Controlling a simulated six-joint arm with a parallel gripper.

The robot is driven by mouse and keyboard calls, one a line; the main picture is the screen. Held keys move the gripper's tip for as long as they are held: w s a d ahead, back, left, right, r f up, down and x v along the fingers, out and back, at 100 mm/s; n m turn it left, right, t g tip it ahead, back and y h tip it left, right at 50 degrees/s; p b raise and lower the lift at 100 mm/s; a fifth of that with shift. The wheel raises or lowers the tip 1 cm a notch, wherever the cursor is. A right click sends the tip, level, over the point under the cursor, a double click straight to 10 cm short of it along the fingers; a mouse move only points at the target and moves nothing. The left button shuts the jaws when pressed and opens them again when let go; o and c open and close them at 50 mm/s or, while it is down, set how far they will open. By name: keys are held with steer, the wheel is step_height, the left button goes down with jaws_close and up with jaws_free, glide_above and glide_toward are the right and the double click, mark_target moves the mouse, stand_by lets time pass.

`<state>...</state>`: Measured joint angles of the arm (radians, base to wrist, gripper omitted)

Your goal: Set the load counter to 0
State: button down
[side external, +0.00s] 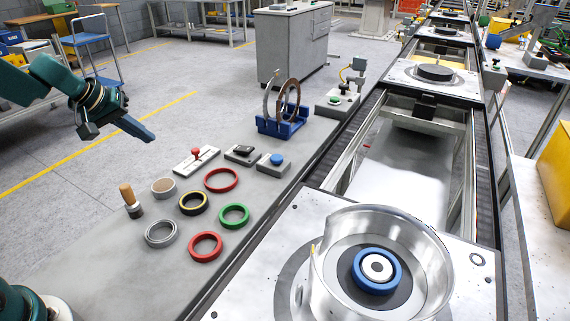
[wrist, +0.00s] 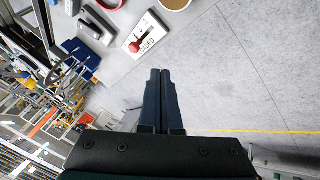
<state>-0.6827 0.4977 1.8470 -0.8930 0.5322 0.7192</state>
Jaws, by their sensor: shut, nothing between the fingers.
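My gripper (side external: 150,137) hangs in the air at the left, beyond the bench edge; its fingers are together and empty. In the wrist view the shut fingertips (wrist: 160,72) point toward the bench edge, with floor below them. I cannot tell which is the load counter; no digits are readable.
Several coloured rings, including a red ring (side external: 205,247) and a green ring (side external: 234,216), lie on the bench near a wooden-handled tool (side external: 130,200). A blue rack (side external: 283,127) holds upright rings. A metal housing (side external: 425,250) stands on a conveyor pallet at right.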

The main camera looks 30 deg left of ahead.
glide_toward(194, 157)
step_height(194, 157, down, 3)
steer(key=a, duration=0.3)
steer(key=shift+w+d+f, duration=0.1)
steer(key=shift+w+d, duration=0.2)
steer(key=shift+d, duration=0.25)
steer(key=shift+w+d, duration=0.35)
steer(key=shift+d, duration=0.2)
steer(key=shift+w+d+f, duration=0.1)
steer(key=shift+w+d, duration=0.4)
steer(key=shift+w, duration=0.05)
steer(key=shift+w, duration=2.7)
